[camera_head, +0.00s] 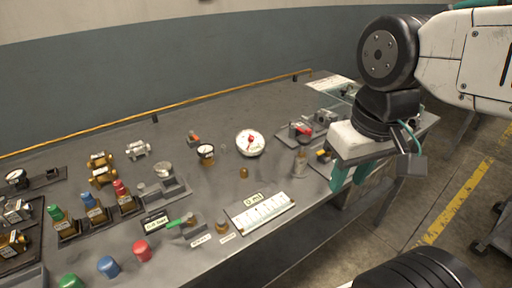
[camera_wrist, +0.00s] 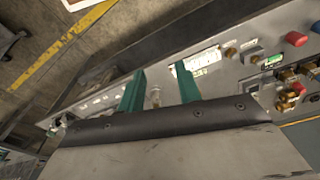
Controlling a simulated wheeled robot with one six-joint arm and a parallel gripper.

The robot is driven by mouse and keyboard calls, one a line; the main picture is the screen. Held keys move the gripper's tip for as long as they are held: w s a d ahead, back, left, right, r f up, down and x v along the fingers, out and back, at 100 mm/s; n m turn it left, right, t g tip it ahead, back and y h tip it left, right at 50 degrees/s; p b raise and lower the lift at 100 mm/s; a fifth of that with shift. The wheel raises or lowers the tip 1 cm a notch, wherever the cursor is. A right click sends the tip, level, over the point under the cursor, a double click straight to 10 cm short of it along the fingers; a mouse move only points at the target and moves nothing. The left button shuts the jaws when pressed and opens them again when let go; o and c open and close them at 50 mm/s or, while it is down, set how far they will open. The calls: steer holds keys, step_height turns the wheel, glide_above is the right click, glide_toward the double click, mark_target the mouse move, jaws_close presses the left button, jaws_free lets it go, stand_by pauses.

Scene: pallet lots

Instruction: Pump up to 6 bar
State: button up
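A round white dial (camera_head: 250,143) with a red pointer lies on the grey bench; its scale is too small to read. A smaller gauge (camera_head: 206,151) with a brass body stands left of it. A red-handled fitting (camera_head: 303,131) sits right of the dial, and a clear upright cylinder (camera_head: 300,163) stands in front of it. I cannot tell which part is the pump. My gripper (camera_head: 348,185) hangs at the bench's right front, its teal fingers apart. In the wrist view my gripper (camera_wrist: 160,70) is open, with a small clear cylinder (camera_wrist: 155,97) showing between its fingers.
A white labelled strip (camera_head: 260,213) lies at the front edge. A green-handled valve (camera_head: 190,224) and red, blue and green knobs (camera_head: 108,266) are at front left. Several brass fittings (camera_head: 101,168) stand farther left. The back middle of the bench is clear.

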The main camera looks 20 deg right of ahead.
stand_by(0.3)
jaws_close()
steer(key=w+d+r+m, duration=0.2)
steer(key=w+m, duration=0.3)
steer(key=w, duration=0.3)
steer(key=w+d+r+m, duration=0.1)
steer(key=w+d+m, duration=0.2)
steer(key=w, duration=0.6)
steer(key=w+d+r+m+g, duration=0.1)
steer(key=w+d+r+m, duration=0.1)
steer(key=w+m, duration=0.5)
steer(key=shift+w+d+r, duration=0.25)
steer(key=shift+w+r, duration=0.1)
steer(key=shift+w, duration=0.6)
